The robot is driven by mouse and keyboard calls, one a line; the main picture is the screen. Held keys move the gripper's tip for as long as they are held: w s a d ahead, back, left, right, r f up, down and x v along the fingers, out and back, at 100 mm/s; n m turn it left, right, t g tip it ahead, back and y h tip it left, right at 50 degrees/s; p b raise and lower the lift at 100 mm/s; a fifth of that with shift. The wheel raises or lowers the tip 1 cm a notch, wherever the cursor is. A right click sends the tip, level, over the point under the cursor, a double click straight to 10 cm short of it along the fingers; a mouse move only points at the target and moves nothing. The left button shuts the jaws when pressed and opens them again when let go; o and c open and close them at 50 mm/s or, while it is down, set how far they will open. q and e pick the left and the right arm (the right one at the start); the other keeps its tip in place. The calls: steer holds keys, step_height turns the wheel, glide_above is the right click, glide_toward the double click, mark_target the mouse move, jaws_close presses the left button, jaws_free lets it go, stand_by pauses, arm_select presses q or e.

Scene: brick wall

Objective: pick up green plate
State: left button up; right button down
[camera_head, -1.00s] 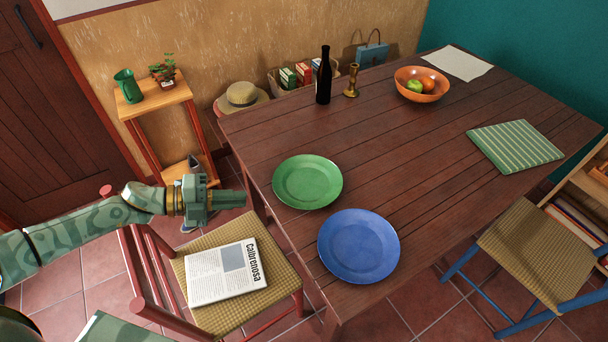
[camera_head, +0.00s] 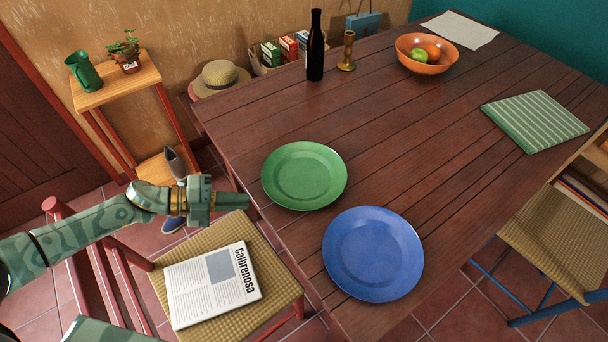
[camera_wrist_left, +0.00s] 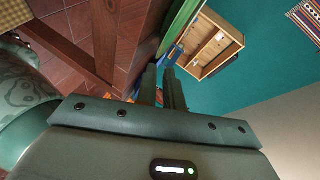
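The green plate (camera_head: 304,176) lies flat on the wooden table near its left edge in the head view. My left gripper (camera_head: 246,201) is just left of the plate, by the table edge, apart from the plate and empty. In the left wrist view its two fingers (camera_wrist_left: 161,88) stand a little apart with a narrow gap between them. A green strip shows beyond the fingers there; I cannot tell for sure that it is the plate. My right gripper is not in view.
A blue plate (camera_head: 373,254) lies close to the green one, nearer me. A chair with a newspaper (camera_head: 213,285) stands below my left gripper. A dark bottle (camera_head: 315,47), a candlestick (camera_head: 347,52) and a fruit bowl (camera_head: 427,54) stand farther back. The table's middle is clear.

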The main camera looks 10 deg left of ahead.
mark_target(280, 201)
arm_select(q)
steer(key=b+x, duration=0.1)
steer(key=x, duration=0.8)
steer(key=shift+w, duration=0.15)
steer(key=shift+c, duration=0.3)
jaws_close()
steer(key=shift+r, duration=0.1)
